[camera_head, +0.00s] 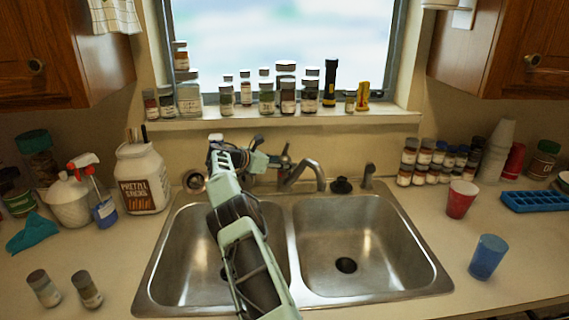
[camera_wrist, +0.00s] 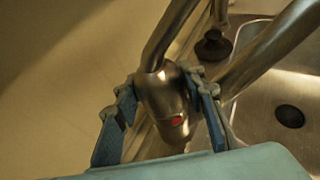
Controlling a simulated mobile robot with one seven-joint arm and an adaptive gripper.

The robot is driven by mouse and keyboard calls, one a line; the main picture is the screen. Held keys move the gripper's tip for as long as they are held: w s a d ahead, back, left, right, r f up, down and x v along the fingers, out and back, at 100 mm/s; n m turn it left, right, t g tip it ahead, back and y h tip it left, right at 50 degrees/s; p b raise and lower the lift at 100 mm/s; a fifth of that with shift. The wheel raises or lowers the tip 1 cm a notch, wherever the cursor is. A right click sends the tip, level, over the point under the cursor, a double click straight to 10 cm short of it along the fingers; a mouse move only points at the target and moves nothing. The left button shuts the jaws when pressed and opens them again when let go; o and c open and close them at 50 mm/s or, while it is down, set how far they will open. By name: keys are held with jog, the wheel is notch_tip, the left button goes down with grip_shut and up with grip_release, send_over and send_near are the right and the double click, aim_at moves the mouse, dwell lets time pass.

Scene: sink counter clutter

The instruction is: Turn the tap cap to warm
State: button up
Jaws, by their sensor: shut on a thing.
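The metal tap (camera_head: 303,176) stands behind the double sink, with its spout reaching forward. Its cap (camera_wrist: 165,98), a rounded metal body with a lever rising from it and a red mark low on its front, fills the middle of the wrist view. My gripper (camera_wrist: 168,88) has its blue-grey fingers on either side of the cap and is shut on it. In the head view my gripper (camera_head: 265,160) is at the tap's left side, and the cap is partly hidden there by the fingers.
My arm crosses above the left basin; the right basin (camera_head: 350,240) is empty. A dark stopper (camera_head: 342,186) and a small sprayer (camera_head: 367,176) stand right of the tap. Jars line the windowsill (camera_head: 285,122). A white jug (camera_head: 142,178) stands left; red (camera_head: 460,200) and blue (camera_head: 487,257) cups stand right.

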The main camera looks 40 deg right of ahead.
jog(key=shift+w+r, duration=0.1)
jog(key=shift+r, duration=0.1)
jog(key=o, duration=0.8)
jog(key=shift+o, duration=0.5)
jog(key=shift+a+f, duration=0.1)
jog(key=shift+f, duration=0.05)
jog(key=v, duration=1.2)
jog(key=shift+c, duration=0.5)
